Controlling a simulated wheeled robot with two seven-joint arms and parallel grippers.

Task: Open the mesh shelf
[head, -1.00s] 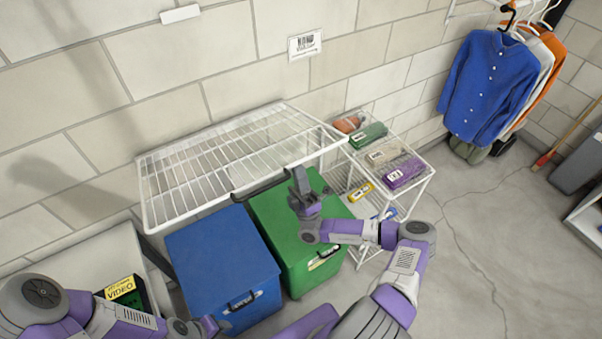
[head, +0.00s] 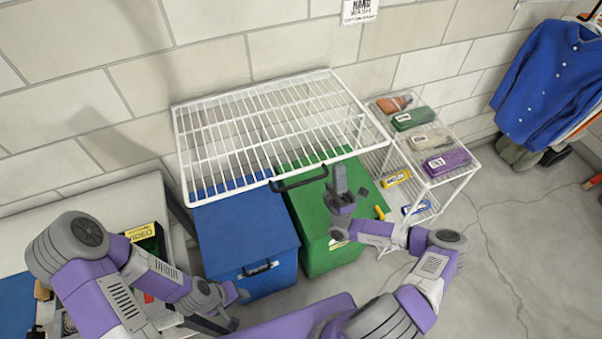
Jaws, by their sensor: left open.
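The mesh shelf (head: 184,150) is a white wire rack against the wall, above a blue bin (head: 245,228) and a green bin (head: 310,215). A dark handle (head: 300,182) hangs at its front edge. My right gripper (head: 342,182) is just right of the handle, over the green bin's lid, and looks apart from the handle. Its finger gap is hard to make out. My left gripper (head: 236,297) is open and empty, low in front of the blue bin. Nothing shows between its fingers.
A smaller white rack (head: 466,178) with several cases stands to the right. A pale table (head: 90,205) with a video box (head: 146,240) is at the left. Clothes (head: 545,85) hang at the far right. The floor (head: 510,245) at right is clear.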

